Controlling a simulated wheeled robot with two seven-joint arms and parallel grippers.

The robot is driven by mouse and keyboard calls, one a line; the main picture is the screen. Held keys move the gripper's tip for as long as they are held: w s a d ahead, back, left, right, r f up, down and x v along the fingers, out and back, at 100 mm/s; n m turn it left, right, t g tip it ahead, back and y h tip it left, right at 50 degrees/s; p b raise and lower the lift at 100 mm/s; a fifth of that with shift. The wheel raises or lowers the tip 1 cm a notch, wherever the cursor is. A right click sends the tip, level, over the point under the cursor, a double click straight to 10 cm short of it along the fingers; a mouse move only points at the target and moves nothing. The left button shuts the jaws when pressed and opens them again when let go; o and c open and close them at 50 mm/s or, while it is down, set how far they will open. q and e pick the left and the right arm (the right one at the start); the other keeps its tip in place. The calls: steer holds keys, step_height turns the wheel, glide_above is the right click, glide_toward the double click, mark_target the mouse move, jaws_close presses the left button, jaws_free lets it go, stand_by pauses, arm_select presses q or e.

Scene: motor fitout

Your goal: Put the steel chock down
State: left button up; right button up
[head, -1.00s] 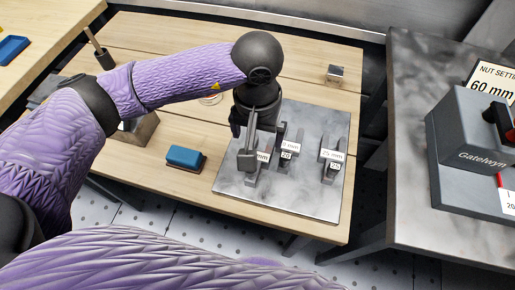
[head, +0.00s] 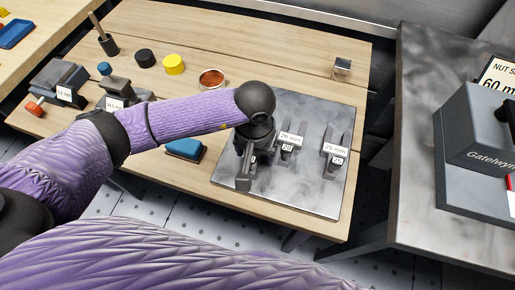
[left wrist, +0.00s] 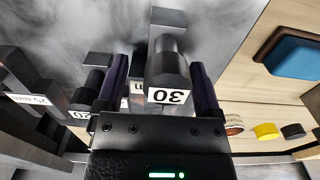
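A small shiny steel block (head: 342,68), the thing that looks most like a steel chock, sits on the wooden table's far right part, apart from my grippers. My left gripper (head: 247,165) points down over the left part of the grey metal plate (head: 310,202). In the left wrist view its two fingers (left wrist: 160,88) stand apart, on either side of a dark piece tagged 30 (left wrist: 168,68). A gap shows at one side, so the gripper looks open around it. The head view hides most of this piece behind the gripper. My right gripper is not in view.
Dark holders tagged 20 mm (head: 288,145) and 25 mm (head: 335,155) stand right of the gripper. A blue block (head: 184,149) lies left of the plate. Yellow (head: 173,65) and black (head: 145,58) round pieces lie behind my arm. A grey machine (head: 480,150) stands on the right bench.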

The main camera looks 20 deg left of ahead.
arm_select(q)
jaws_close()
steer(key=shift+r, duration=0.1)
step_height(320, 180, up, 9)
steer(key=shift+w+f+p, duration=0.1)
steer(key=shift+f+p, duration=0.1)
steer(key=shift+p, duration=0.9)
steer(key=a+r, duration=0.5)
steer(key=r, duration=0.3)
steer(key=shift+w+r, duration=0.15)
steer(key=shift+r, duration=0.1)
